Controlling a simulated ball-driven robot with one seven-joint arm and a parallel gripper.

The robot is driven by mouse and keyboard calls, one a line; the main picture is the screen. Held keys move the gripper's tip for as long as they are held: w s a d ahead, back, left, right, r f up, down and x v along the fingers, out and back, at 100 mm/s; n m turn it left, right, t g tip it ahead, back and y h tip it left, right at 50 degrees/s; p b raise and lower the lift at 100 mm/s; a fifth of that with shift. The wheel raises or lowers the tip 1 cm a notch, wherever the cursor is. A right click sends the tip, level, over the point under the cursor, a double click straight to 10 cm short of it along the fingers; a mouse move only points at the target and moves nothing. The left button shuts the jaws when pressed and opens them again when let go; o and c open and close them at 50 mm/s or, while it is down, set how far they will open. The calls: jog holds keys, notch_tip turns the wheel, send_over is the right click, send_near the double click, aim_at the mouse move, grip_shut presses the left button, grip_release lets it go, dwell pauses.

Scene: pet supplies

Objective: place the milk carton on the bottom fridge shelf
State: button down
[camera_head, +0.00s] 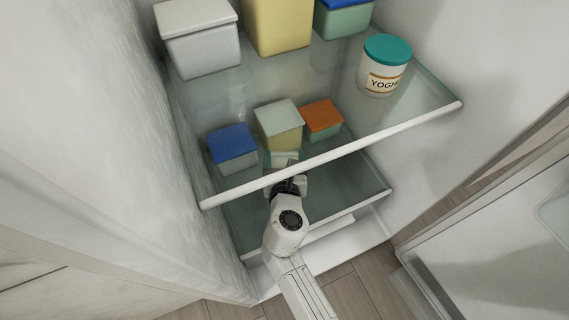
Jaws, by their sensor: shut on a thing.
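My gripper (285,176) is inside the open fridge, under the upper glass shelf, and I see its jaws through the glass. It is shut on a small pale, greenish-white thing (281,158), which I take to be the milk carton. Most of it is hidden by the gripper and the shelf, so I cannot tell whether it touches the surface below. The lower glass shelf (350,182) lies beneath my gripper, with a pale front edge. My arm reaches in from the front, below the upper shelf's edge.
The upper shelf's white front edge (405,127) is close above my gripper. A yoghurt tub (384,79) and large lidded boxes stand on that shelf. Beneath it are blue-lidded (233,147), grey-lidded (280,126) and orange-lidded (322,119) boxes. The lower shelf's right side looks clear.

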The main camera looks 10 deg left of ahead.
jog(key=shift+a+f, duration=0.1)
jog(key=shift+f, duration=0.15)
jog(key=shift+f, duration=0.2)
grip_release()
jog(key=shift+f, duration=0.1)
jog(key=shift+r, duration=0.25)
jog(key=p+v, duration=0.5)
jog(key=v, duration=0.7)
